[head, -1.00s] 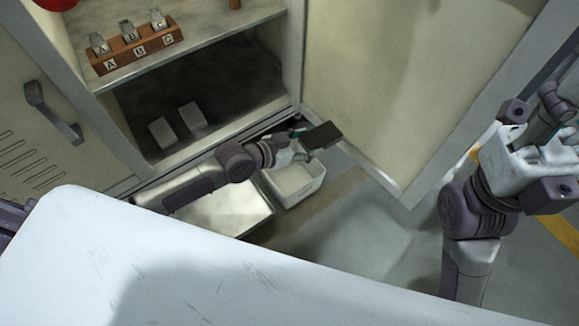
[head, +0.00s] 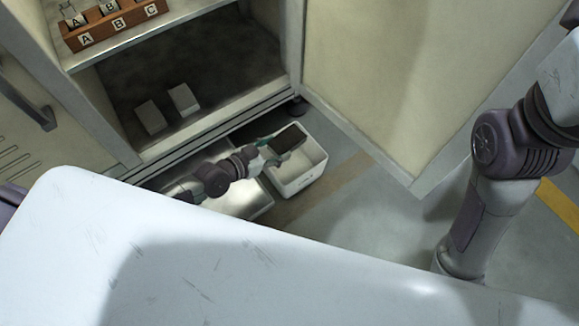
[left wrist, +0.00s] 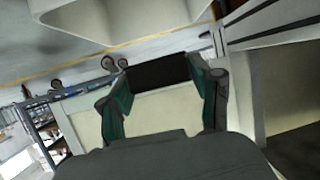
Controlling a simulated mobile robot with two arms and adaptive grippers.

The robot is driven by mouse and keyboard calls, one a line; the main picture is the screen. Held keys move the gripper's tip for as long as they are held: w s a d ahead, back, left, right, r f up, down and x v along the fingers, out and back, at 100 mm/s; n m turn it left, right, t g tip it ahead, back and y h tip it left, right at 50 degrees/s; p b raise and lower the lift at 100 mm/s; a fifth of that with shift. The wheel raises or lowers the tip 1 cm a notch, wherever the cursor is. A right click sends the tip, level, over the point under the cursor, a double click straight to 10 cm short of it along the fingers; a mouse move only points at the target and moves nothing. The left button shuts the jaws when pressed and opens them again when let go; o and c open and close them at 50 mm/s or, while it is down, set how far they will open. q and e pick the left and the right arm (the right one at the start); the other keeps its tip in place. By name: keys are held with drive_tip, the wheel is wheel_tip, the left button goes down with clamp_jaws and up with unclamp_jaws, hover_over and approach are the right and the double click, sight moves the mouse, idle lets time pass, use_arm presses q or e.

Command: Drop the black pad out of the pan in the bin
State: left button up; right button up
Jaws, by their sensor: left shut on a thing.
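My left gripper (head: 273,146) is shut on the black pad (head: 288,137), a flat dark rectangle. It holds the pad over the far part of the white bin (head: 300,184), a box open at the top on the floor. In the left wrist view the pad (left wrist: 158,73) spans between the two teal fingers of the gripper (left wrist: 160,78). A pale container rim, which looks like the bin (left wrist: 125,22), shows at the top there. The shallow metal pan (head: 245,203) lies left of the bin, partly hidden by my left arm. My right gripper is out of view.
A cabinet stands behind, with its door (head: 385,90) open at right. Two pale blocks (head: 184,99) sit on its lower shelf, and a brown lettered rack (head: 112,27) on the shelf above. The floor right of the bin is clear.

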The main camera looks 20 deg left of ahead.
use_arm(q)
drive_tip(key=shift+f, duration=0.25)
drive_tip(key=o, duration=1.2)
drive_tip(key=shift+s+a, duration=0.15)
drive_tip(key=shift+s, duration=0.1)
drive_tip(key=v, duration=1.1)
drive_tip(key=shift+s+r, duration=0.15)
drive_tip(key=shift+s, duration=0.05)
drive_tip(key=shift+a, duration=0.1)
